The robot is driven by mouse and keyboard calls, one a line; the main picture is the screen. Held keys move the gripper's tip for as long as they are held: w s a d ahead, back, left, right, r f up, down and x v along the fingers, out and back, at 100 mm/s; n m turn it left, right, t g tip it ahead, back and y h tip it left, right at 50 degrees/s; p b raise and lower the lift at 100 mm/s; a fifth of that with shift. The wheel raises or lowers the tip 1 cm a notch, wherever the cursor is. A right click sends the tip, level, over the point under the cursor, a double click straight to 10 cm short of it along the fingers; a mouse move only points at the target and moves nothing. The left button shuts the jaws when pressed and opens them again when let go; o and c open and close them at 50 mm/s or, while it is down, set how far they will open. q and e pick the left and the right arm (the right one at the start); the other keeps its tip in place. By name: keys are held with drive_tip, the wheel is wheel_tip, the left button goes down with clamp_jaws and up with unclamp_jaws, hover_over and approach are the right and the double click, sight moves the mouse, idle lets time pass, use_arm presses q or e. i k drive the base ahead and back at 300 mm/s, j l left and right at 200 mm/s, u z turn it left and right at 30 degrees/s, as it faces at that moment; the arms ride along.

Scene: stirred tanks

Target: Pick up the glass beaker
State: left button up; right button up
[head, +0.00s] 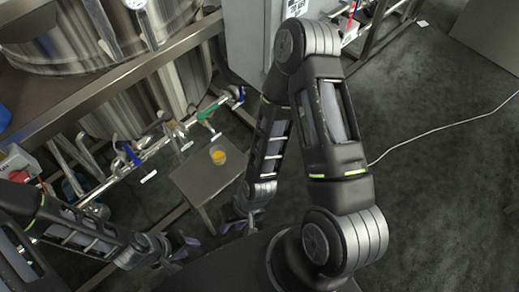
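The glass beaker (218,156) is small and clear, with orange liquid in it. It stands on a small grey table (193,179) in front of the tank pipes. My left gripper (187,246) is below and to the left of the table in the picture, apart from the beaker. Its fingers look spread, with nothing seen between them. My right gripper (239,226) is below the table to the right, also apart from the beaker. Its fingers look spread and empty, though they show small and partly dark.
Large steel tanks (150,95) stand at upper left behind a metal frame beam (110,78). Pipes with a green-handled valve (208,112) and a blue-handled valve (132,155) run close behind the table. A white cable (440,126) crosses the open dark floor at right.

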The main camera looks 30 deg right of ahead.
sight(217, 154)
drive_tip(key=z, duration=0.5)
drive_tip(key=i+l+u, duration=0.2)
drive_tip(key=l, duration=0.65)
drive_tip(key=l+u, duration=0.15)
drive_tip(key=l, duration=0.7)
drive_tip(key=l+u, duration=0.2)
drive_tip(key=l, duration=0.65)
drive_tip(key=k+l+u, duration=0.2)
drive_tip(key=l, duration=0.65)
drive_tip(key=l+u, duration=0.15)
drive_tip(key=l, duration=0.8)
drive_tip(key=i+j, duration=0.35)
drive_tip(key=u, duration=0.05)
